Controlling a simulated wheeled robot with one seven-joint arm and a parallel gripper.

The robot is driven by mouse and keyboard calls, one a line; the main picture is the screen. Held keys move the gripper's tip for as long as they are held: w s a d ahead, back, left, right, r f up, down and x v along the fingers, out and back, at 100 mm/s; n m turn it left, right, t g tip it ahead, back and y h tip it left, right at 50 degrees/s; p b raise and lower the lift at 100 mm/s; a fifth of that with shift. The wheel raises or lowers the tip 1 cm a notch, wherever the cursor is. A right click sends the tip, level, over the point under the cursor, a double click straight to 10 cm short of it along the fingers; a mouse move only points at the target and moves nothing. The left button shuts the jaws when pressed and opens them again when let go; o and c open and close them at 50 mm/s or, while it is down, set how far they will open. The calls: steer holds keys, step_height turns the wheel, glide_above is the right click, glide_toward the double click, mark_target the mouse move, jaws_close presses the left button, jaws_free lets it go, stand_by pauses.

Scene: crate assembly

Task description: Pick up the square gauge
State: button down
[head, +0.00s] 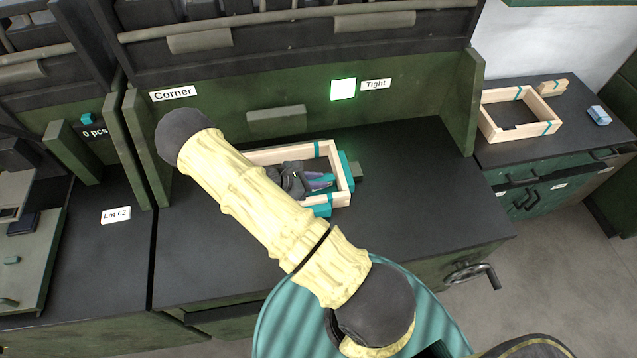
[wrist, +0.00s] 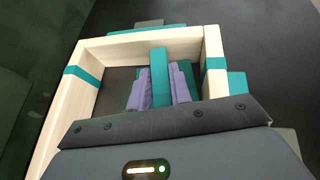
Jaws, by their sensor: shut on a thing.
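The square gauge appears in the wrist view as a teal bar (wrist: 159,72) between my gripper's two lavender fingers. My gripper (wrist: 160,88) is shut on it. In the head view my gripper (head: 317,183) reaches down inside a pale wooden crate frame (head: 340,178) with teal bands. The frame's walls stand around the gripper in the wrist view (wrist: 213,52). The gauge's lower part is hidden by the fingers and the dark gripper body. I cannot tell whether it touches the frame or the bench.
Teal blocks (head: 346,166) stand against the frame's outer side on the dark bench (head: 430,180). Bench to the right is clear. A lit white panel (head: 343,89) is beside the "Tight" label. Another wooden frame (head: 520,112) and a light blue object (head: 599,115) lie on the right-hand cabinet.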

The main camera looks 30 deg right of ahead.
step_height(320, 180, up, 10)
steer(key=shift+s+b, duration=0.25)
steer(key=shift+b, duration=0.1)
steer(key=shift+d, duration=0.15)
stand_by(0.3)
steer(key=shift+a, duration=0.2)
